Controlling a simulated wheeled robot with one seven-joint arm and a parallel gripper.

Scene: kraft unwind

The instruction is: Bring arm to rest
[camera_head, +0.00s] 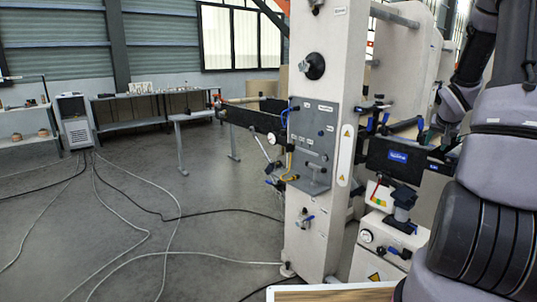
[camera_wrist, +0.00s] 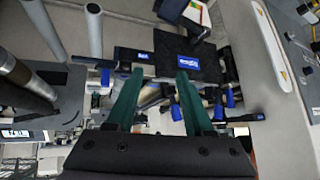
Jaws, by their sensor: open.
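My gripper (camera_wrist: 159,75) shows in the wrist view as two green fingers spread apart, with nothing seen held between them. It is open. Beyond the fingers is a black block with a blue label (camera_wrist: 182,55), and several black and blue handled parts lie around it. In the head view my arm (camera_head: 480,160) is bent at the right edge, grey and black. Its wrist end reaches in beside the machine, above and right of the black block with the blue label (camera_head: 397,157). The fingertips are mostly hidden there, and I cannot tell whether they touch anything.
A tall cream machine column (camera_head: 317,220) with a grey control panel (camera_head: 311,130) stands close left of my arm. Pale roller bars (camera_wrist: 95,30) show in the wrist view. Cables (camera_head: 150,215) run over the floor from a grey cabinet (camera_head: 73,122). A wood-topped surface (camera_head: 330,294) is at the bottom.

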